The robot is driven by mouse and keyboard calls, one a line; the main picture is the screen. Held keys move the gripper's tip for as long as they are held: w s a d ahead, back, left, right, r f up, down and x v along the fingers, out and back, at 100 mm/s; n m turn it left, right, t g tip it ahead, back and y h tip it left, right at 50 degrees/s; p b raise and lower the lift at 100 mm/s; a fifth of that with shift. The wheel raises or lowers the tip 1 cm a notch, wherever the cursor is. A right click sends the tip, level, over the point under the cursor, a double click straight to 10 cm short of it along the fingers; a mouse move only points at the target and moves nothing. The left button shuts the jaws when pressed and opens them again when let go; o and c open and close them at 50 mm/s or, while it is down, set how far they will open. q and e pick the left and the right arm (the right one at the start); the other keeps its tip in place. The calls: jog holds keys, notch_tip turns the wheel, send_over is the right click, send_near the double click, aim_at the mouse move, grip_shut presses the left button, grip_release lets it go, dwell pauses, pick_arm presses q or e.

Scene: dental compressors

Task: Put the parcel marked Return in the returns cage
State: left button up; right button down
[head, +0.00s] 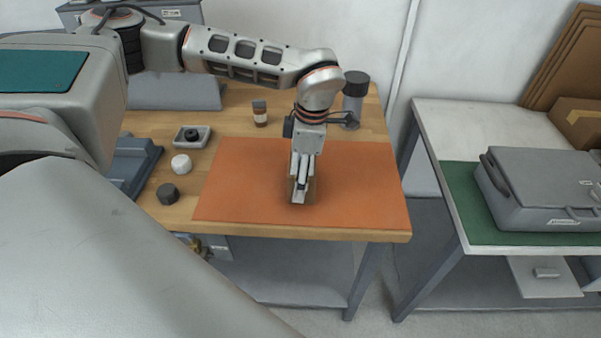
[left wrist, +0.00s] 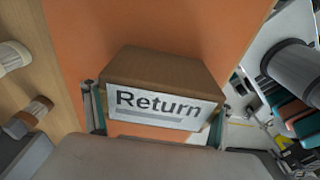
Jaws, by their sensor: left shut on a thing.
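A small brown parcel (left wrist: 165,68) with a white label reading "Return" shows in the left wrist view. My left gripper (head: 301,192) is shut on it, one finger at each side of the parcel. In the head view the gripper points down over the orange mat (head: 245,185) and hides most of the parcel, leaving brown edges beside the fingers. I cannot tell whether the parcel rests on the mat or is just above it. My right gripper is not in view. No returns cage is recognisable in either view.
On the wooden bench are a dark-capped grey cylinder (head: 354,97), a small bottle (head: 260,114), a small tray (head: 192,137), a white cap (head: 181,164) and a dark knob (head: 168,194). A second table at right holds a grey case (head: 540,190) on a green mat. A gap separates the tables.

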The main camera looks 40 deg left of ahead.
pick_arm(q)
jog(key=o, duration=1.2)
jog(key=shift+f, duration=0.1)
jog(key=shift+c, duration=0.2)
jog(key=shift+o, duration=1.3)
